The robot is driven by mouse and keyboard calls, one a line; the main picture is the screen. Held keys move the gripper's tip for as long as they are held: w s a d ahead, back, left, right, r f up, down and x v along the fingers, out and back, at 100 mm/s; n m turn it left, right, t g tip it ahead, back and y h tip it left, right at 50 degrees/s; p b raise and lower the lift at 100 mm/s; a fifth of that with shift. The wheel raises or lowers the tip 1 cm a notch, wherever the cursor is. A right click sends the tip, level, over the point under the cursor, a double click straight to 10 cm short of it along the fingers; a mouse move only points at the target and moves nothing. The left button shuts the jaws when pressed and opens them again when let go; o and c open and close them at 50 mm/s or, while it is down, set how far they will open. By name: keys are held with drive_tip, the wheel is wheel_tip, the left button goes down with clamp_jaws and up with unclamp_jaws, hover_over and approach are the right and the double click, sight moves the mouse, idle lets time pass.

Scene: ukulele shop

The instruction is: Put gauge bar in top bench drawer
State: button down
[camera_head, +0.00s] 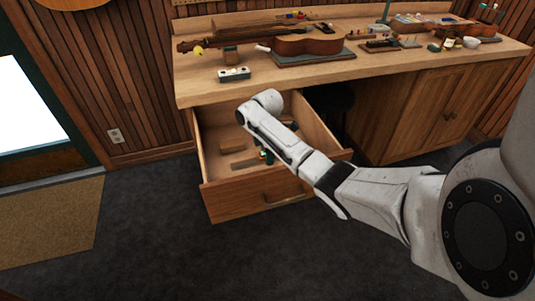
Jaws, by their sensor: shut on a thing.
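The top bench drawer (255,196) is pulled open below the left end of the bench. My arm reaches in from the right, and its wrist is above the drawer. My gripper (265,156) points down inside the drawer opening, mostly hidden behind my own arm link. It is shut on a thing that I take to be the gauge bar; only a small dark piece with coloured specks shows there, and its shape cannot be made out. I cannot tell whether it touches the drawer floor.
Low wooden pieces (240,164) lie in the drawer's left part. On the bench (205,92) are a ukulele (308,43) on a dark mat, a small light-grey block (234,74), and several tools and jars to the right. The floor left of the drawer is clear.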

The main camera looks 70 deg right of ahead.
drive_tip(key=shift+f+b, duration=1.65)
drive_tip(key=shift+f, duration=1.2)
drive_tip(key=shift+p, duration=0.3)
drive_tip(key=shift+d, duration=0.1)
drive_tip(key=shift+c, duration=1.2)
unclamp_jaws()
drive_tip(key=shift+r, duration=0.15)
drive_tip(key=shift+s+r+p, duration=0.1)
drive_tip(key=shift+r+p, duration=3.3)
drive_tip(key=shift+p, duration=0.15)
